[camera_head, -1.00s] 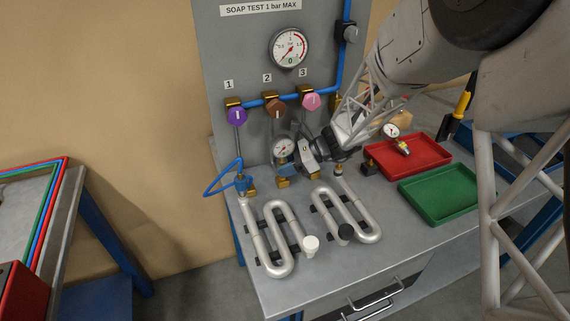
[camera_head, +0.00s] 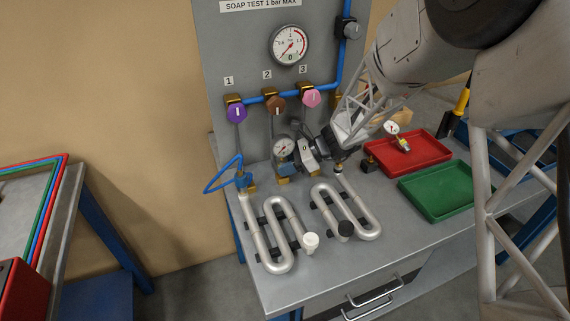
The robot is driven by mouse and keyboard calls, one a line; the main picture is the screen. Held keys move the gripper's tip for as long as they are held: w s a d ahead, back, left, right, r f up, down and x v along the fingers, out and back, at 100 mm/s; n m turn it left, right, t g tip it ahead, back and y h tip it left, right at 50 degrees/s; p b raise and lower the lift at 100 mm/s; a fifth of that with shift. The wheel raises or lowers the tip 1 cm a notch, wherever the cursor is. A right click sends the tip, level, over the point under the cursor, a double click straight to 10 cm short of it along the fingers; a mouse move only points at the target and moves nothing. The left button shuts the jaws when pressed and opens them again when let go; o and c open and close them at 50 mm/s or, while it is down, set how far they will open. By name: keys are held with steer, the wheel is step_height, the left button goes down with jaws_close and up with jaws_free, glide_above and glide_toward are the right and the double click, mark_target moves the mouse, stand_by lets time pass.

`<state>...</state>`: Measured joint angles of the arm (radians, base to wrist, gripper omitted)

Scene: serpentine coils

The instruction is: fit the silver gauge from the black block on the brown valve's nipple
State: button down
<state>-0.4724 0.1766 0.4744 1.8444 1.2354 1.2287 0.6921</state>
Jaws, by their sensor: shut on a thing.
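The brown valve (camera_head: 274,107) is under label 2 on the grey panel, between a purple and a pink one. A thin pipe runs down from it to a brass fitting (camera_head: 283,180) low at the panel's foot. The silver gauge (camera_head: 283,147), with a white dial, is upright just above this fitting. My gripper (camera_head: 300,152) comes from the right and is shut on the gauge. Blue parts show below the gauge. I cannot tell whether the gauge touches or sits on the nipple. The black block (camera_head: 369,164) stands on the bench right of my gripper.
Two silver serpentine coils (camera_head: 283,265) lie in front on the bench. A red tray (camera_head: 432,155) holds another gauge (camera_head: 392,129) with a brass fitting. A green tray (camera_head: 440,190) is at right.

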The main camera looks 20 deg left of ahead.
steer(key=shift+f, duration=0.2)
steer(key=c, duration=0.7)
jaws_free()
steer(key=shift+r, duration=0.1)
steer(key=v, duration=0.8)
steer(key=shift+w+d, duration=0.1)
steer(key=shift+w, duration=0.05)
